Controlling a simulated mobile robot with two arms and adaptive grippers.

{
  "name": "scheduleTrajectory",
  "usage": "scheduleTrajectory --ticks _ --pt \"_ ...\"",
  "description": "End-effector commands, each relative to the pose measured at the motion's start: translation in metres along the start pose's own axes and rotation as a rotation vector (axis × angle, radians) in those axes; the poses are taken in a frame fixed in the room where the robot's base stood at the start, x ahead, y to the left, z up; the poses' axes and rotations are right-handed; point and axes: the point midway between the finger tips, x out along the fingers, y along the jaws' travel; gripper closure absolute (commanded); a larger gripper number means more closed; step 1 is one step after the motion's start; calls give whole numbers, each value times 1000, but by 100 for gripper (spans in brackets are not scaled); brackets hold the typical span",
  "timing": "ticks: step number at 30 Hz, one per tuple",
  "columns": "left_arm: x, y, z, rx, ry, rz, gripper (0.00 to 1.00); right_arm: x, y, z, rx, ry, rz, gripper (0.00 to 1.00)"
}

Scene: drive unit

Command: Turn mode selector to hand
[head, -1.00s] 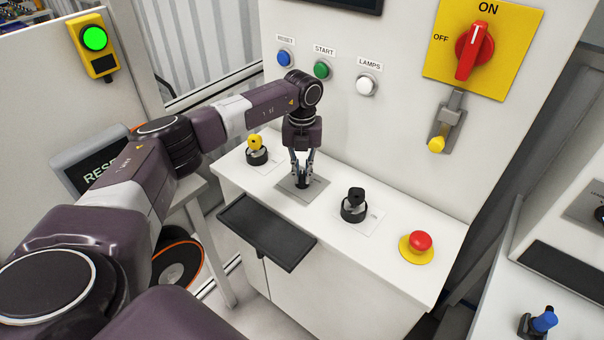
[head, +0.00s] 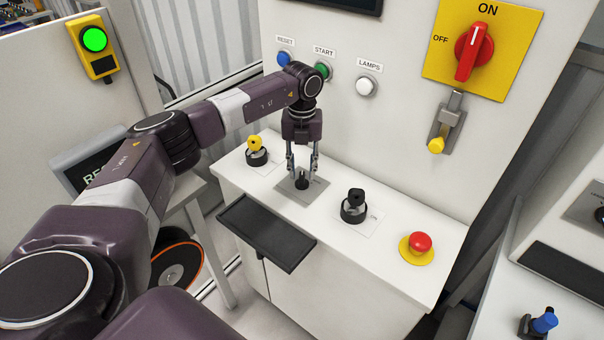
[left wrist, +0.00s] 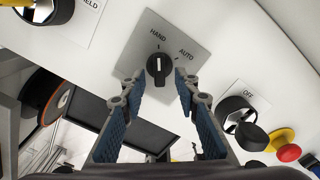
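The mode selector (head: 302,180) is a small black knob on a grey plate (head: 290,187) on the white console. In the left wrist view the knob (left wrist: 159,68) has a white line that points up toward the HAND mark. The AUTO mark is to the right of it. My left gripper (head: 302,171) is open above the selector. In the left wrist view its fingers (left wrist: 157,88) are spread on either side of the knob, with a gap to it. My right gripper is not in view.
A yellow-topped switch (head: 256,150) stands left of the selector. A black switch (head: 354,206) and a red emergency button (head: 420,243) stand to the right. A dark tray (head: 266,232) juts out in front. Buttons and a red rotary switch (head: 474,50) are on the panel behind.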

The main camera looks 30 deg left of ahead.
Motion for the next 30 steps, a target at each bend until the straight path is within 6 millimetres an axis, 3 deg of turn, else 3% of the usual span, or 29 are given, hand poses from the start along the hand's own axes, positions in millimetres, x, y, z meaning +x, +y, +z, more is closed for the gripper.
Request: scheduleTrajectory --ticks 6,13,18,30 --pt "-50 0 2 0 -5 -2 71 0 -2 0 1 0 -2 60" --pt "-88 0 1 -1 -4 -2 71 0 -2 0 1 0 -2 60" --pt "-98 0 1 -1 -2 -1 71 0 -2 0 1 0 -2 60" --pt "-99 0 1 -1 -2 0 71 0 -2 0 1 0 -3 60"
